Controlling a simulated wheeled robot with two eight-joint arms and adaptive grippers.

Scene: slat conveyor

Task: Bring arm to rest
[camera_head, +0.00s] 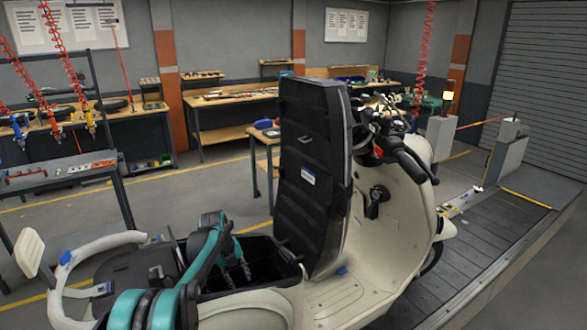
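My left arm (158,308), teal and black, comes in at the bottom left. My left gripper (237,272) hangs over the open black under-seat compartment (277,255) of a cream scooter (385,235). Its two dark fingers point down and look apart, with nothing seen between them. Whether the tips touch the compartment is hard to tell. The scooter's black seat (312,170) stands upright, hinged open. My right gripper is not in view.
The scooter stands on a dark slat conveyor (480,250) running to the right. A tool rack (70,170) with red coiled hoses is at the left. Workbenches (235,95) line the back wall. The grey floor (215,185) between is clear.

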